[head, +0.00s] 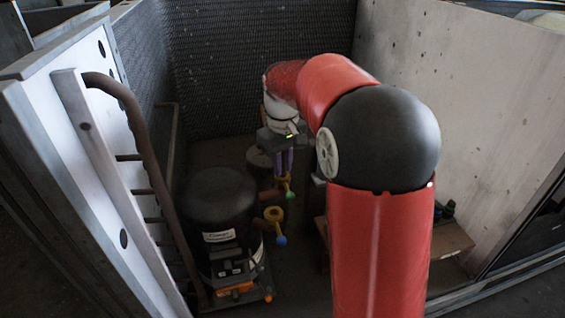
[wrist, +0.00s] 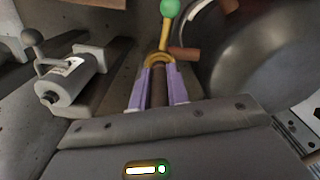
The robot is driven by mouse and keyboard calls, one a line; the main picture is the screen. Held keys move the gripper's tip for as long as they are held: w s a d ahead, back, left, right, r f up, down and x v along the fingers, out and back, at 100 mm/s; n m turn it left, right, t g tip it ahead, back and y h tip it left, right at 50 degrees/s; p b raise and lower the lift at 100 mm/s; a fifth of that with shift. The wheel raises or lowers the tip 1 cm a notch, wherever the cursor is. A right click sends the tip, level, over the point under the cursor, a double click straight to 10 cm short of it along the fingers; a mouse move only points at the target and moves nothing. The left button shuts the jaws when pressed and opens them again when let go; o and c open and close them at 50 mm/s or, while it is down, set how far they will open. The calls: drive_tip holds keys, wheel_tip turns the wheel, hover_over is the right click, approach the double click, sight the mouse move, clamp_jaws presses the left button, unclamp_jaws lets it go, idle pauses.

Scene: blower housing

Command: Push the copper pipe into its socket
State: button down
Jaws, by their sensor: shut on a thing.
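My gripper (wrist: 159,88) has purple fingers and is shut on the brown copper pipe (wrist: 158,86), seen between the fingers in the wrist view. A brass ring (wrist: 158,58) lies at the fingertips, around or against the pipe's far end; I cannot tell how deep the pipe sits. A brass stem with a green ball (wrist: 170,8) rises beyond the ring. In the head view my gripper (head: 283,172) points down beside the black compressor, with the green ball (head: 290,195) just below it. The pipe is hard to make out there.
The black compressor (head: 218,205) stands close on the left. A second brass fitting (head: 273,214) with a blue ball (head: 281,240) is nearer the camera. A grey cylinder (wrist: 72,82) lies left of the fingers. Housing walls (head: 470,110) enclose the space.

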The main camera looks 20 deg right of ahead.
drive_tip(key=c, duration=0.8)
unclamp_jaws()
drive_tip(key=shift+r+p, duration=3.3)
drive_tip(key=shift+r, duration=0.25)
